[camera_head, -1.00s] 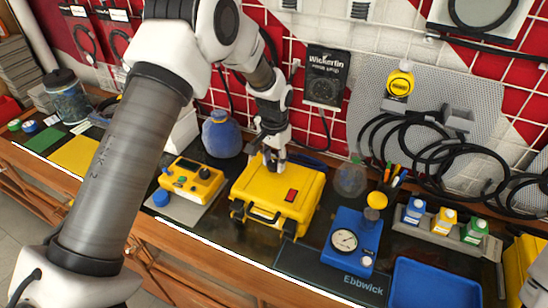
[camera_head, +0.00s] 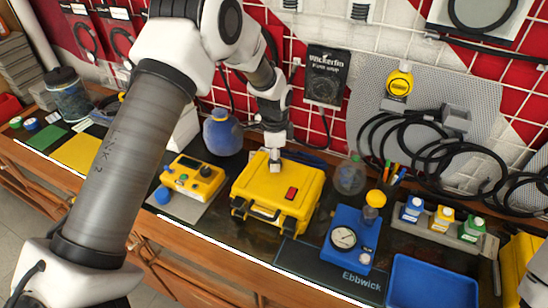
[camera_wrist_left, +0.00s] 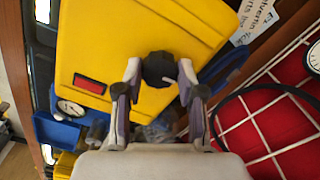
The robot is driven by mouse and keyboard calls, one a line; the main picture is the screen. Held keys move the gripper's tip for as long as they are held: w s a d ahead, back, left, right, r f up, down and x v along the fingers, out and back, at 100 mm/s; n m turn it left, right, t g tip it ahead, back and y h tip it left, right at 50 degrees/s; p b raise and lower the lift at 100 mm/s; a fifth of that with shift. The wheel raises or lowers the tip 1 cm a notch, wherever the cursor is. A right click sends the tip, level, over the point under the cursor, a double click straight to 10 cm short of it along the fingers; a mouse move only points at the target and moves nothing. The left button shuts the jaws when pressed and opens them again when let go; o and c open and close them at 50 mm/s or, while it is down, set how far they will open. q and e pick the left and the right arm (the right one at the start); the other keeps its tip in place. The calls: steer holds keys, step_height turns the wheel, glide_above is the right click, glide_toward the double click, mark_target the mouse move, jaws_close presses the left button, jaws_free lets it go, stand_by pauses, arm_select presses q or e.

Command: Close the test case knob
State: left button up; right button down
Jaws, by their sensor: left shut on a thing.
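The yellow test case (camera_head: 262,183) sits on the bench with its lid down and a red label or switch (camera_head: 291,193) on top. It also fills much of the left wrist view (camera_wrist_left: 120,45). The black knob (camera_wrist_left: 158,68) is on the case's top near the back edge. My left gripper (camera_head: 275,160) is over the back of the lid and hides the knob in the head view. In the left wrist view its fingers (camera_wrist_left: 160,73) are on both sides of the knob, shut on it. My right gripper is not in view.
A yellow control box (camera_head: 191,178) stands left of the case, with a blue round bottle (camera_head: 221,132) behind. A blue gauge unit (camera_head: 350,237) and a blue tray (camera_head: 432,283) are to the right. A wire grid wall with hanging cables (camera_head: 430,150) rises behind.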

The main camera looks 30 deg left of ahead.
arm_select(q)
steer(key=shift+s+f+m, duration=0.1)
steer(key=shift+f+m, duration=0.05)
steer(key=shift+m, duration=0.35)
steer(key=o, duration=1.1)
steer(key=shift+o, duration=0.2)
steer(key=shift+d, duration=0.1)
step_height(320, 180, up, 12)
steer(key=shift+w, duration=0.2)
